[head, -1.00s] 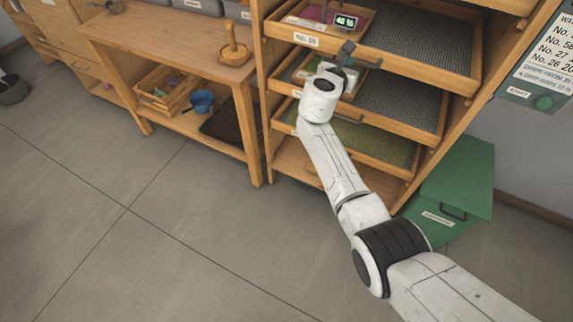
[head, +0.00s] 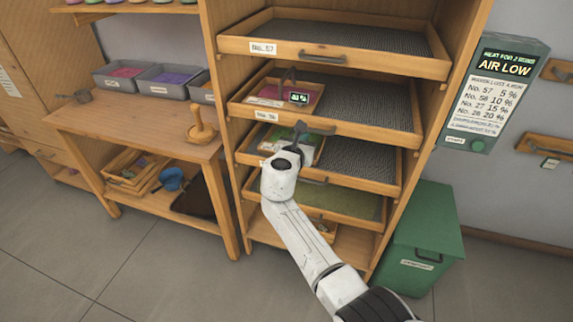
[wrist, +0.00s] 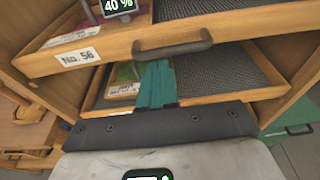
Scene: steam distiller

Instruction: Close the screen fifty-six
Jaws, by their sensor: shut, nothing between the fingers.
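Screen No. 56 (head: 385,133) is a wooden-framed mesh tray in the rack, with its label at the left and a dark handle (wrist: 172,48) mid-front. Its front appears to stick out from the rack. A small tray with pink material and a 40 % display (wrist: 118,5) stands on its left part. My gripper (head: 300,128) is at the front of this screen by the handle. In the wrist view its teal fingers (wrist: 157,75) are together and empty, their tips just below the handle. I cannot tell whether they touch it.
Screen No. 57 (head: 420,62) is above. Another mesh screen (head: 370,183) and a green-filled one (head: 355,212) are below. A wooden bench (head: 130,120) stands left, a green bin (head: 425,235) right. A wall panel (head: 495,90) reads AIR LOW. The floor in front is clear.

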